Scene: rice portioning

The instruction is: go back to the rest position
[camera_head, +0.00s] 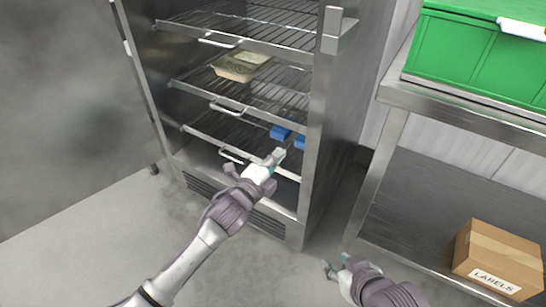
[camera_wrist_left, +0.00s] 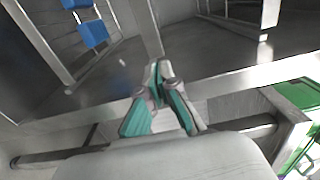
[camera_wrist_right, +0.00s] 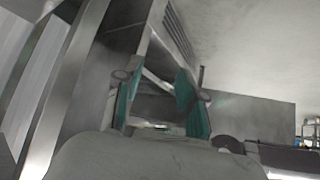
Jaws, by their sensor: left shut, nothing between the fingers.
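My left gripper (camera_head: 276,157) is shut and empty, at the open front of the steel cabinet (camera_head: 318,150), before its lower shelves. In the left wrist view its fingertips (camera_wrist_left: 160,72) meet. My right gripper (camera_head: 337,266) is low, between the cabinet and the steel table at the right. In the right wrist view its two fingers (camera_wrist_right: 158,95) stand apart with nothing between them.
Two blue blocks (camera_head: 280,132) sit on a lower wire rack near the left gripper. A green crate (camera_head: 470,55) stands on the steel table (camera_head: 450,108); a labelled cardboard box (camera_head: 500,255) is below. Floor at left is clear.

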